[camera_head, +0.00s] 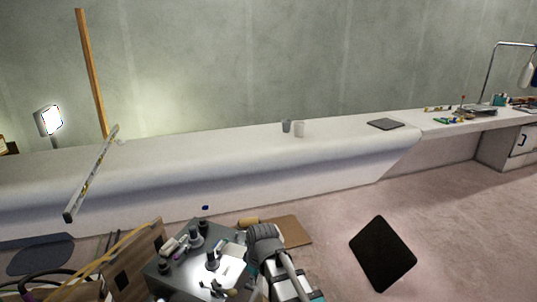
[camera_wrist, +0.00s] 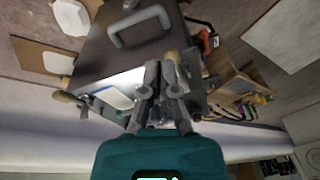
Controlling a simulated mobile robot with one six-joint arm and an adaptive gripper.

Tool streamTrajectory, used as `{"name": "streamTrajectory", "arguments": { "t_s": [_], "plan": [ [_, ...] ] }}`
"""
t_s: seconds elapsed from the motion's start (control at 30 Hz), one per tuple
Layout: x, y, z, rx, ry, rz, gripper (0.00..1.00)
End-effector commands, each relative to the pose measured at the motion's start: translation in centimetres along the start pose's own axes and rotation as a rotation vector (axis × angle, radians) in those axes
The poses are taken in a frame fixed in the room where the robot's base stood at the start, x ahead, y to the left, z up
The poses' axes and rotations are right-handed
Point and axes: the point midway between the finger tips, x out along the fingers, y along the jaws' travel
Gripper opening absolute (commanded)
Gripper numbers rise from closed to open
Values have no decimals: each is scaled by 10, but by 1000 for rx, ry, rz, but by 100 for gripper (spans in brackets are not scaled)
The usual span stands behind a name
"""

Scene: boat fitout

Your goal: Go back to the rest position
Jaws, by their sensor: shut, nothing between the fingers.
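My gripper (camera_wrist: 163,72) shows in the wrist view, its grey fingers together and nothing between them. Behind the fingers is a dark box-like surface with a handle (camera_wrist: 140,24) and a pale sheet (camera_wrist: 112,90); I cannot tell how far off it is. In the head view my grey and teal arm stands at the bottom centre, beside the right edge of a grey work cart (camera_head: 160,268). The fingertips cannot be made out in that view.
Bottles and small tools crowd the cart. A long white hull or bench (camera_head: 215,155) runs behind it, with two cups (camera_head: 299,129) on top. A brown board (camera_head: 292,231) and a black panel (camera_head: 383,254) lie to the right. Pinkish floor at right is mostly clear.

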Motion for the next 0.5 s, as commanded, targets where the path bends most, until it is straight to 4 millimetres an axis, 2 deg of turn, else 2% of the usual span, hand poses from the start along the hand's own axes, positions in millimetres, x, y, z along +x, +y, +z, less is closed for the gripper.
{"name": "streamTrajectory", "arguments": {
  "t_s": [0.03, 0.5],
  "plan": [
    [-20, 5, 9, 42, -5, 7, 0],
    [-116, 53, 86, 440, -51, 65, 0]
  ]
}}
